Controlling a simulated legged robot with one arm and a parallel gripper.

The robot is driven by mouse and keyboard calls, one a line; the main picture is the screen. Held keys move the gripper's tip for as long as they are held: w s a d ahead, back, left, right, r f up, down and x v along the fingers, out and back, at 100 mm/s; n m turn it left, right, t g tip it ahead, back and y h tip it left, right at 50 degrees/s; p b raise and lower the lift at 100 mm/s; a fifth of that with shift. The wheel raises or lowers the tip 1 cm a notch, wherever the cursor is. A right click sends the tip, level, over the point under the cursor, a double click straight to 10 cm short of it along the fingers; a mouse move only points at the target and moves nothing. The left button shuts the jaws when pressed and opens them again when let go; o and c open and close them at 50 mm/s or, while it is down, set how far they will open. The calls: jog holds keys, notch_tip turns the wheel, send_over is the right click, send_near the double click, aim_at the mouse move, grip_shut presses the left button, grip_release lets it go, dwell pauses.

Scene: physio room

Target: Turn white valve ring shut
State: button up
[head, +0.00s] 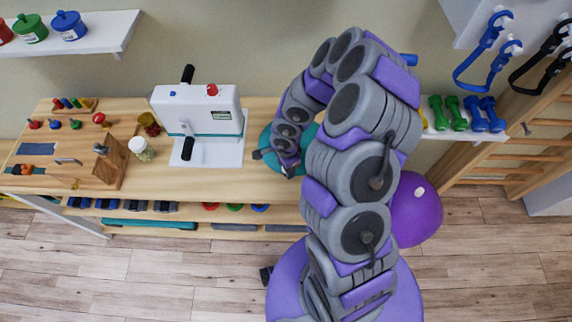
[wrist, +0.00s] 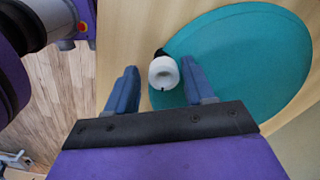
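The white valve ring (wrist: 164,73) shows in the wrist view as a short white cylinder with a round recess. A black part sits behind it, at the left edge of a flat teal cushion (wrist: 245,60). My gripper (wrist: 159,80) is open, with blue fingers on either side of the ring in the picture. The ring lies closer to the right finger; I cannot tell whether they touch. In the head view my gripper (head: 287,165) is over the teal cushion (head: 271,160) on the wooden bench. The arm hides much of the cushion, and the ring is not clear there.
A white machine (head: 205,115) with black handles stands left of the cushion on the bench (head: 240,180). A jar (head: 141,148) and a wooden box (head: 103,165) stand further left. A purple ball (head: 415,210) is right of my arm. Floor in front is clear at left.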

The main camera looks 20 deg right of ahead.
jog(key=shift+w, duration=0.15)
jog(key=shift+r, duration=0.2)
notch_tip(320, 180, up, 17)
jog(key=p, duration=0.4)
jog(key=shift+p, duration=0.3)
jog(key=shift+f, duration=0.1)
